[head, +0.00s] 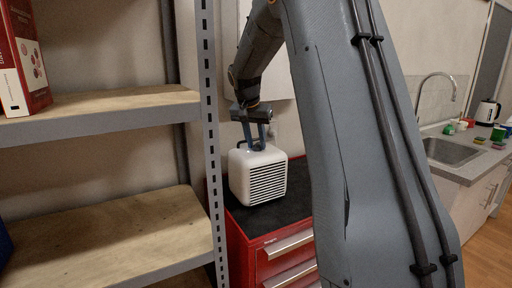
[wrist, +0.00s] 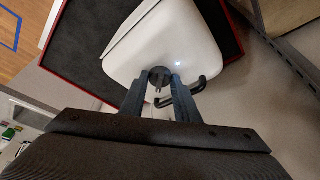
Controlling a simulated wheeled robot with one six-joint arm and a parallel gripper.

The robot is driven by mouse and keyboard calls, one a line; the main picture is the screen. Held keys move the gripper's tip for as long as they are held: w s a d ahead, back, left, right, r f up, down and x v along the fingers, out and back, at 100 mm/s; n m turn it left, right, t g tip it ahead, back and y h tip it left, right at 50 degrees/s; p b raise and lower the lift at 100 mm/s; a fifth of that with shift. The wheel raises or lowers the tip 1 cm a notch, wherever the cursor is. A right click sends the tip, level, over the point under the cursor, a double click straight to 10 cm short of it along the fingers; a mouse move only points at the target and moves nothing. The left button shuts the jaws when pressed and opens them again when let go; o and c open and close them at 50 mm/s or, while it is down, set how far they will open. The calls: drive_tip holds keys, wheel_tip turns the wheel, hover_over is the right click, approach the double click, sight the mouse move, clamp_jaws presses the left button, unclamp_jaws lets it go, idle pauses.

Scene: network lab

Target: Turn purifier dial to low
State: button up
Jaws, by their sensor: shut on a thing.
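The white purifier (head: 257,174) stands on the black top of a red tool cabinet, its dark slatted grille facing front right. It also shows in the wrist view (wrist: 178,38), with a small lit white light on its top. The dark round dial (wrist: 160,76) sits on the purifier's top near the edge. My gripper (head: 254,146) reaches down from above onto the purifier's top. In the wrist view its two blue-grey fingers (wrist: 159,90) are shut on the dial, one on each side. The dial is hidden in the head view, and I cannot read its setting.
A black handle (wrist: 200,88) stands up beside the fingers. A metal shelf post (head: 210,120) and wooden shelves (head: 110,235) are close on the left. The red cabinet (head: 262,255) has free black top around the purifier. A sink counter (head: 460,165) is at the far right.

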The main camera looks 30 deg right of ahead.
drive_tip(key=shift+w+m+g+h+b, duration=0.15)
drive_tip(key=shift+m+g+h+b, duration=0.2)
drive_tip(key=shift+m+b, duration=0.55)
drive_tip(key=shift+m, duration=0.4)
drive_tip(key=o, duration=1)
drive_tip(key=shift+o, duration=0.2)
drive_tip(key=shift+a, duration=0.1)
drive_tip(key=b+v, duration=0.1)
drive_tip(key=v, duration=0.6)
drive_tip(key=shift+r+b, duration=0.4)
drive_tip(key=shift+a, duration=0.1)
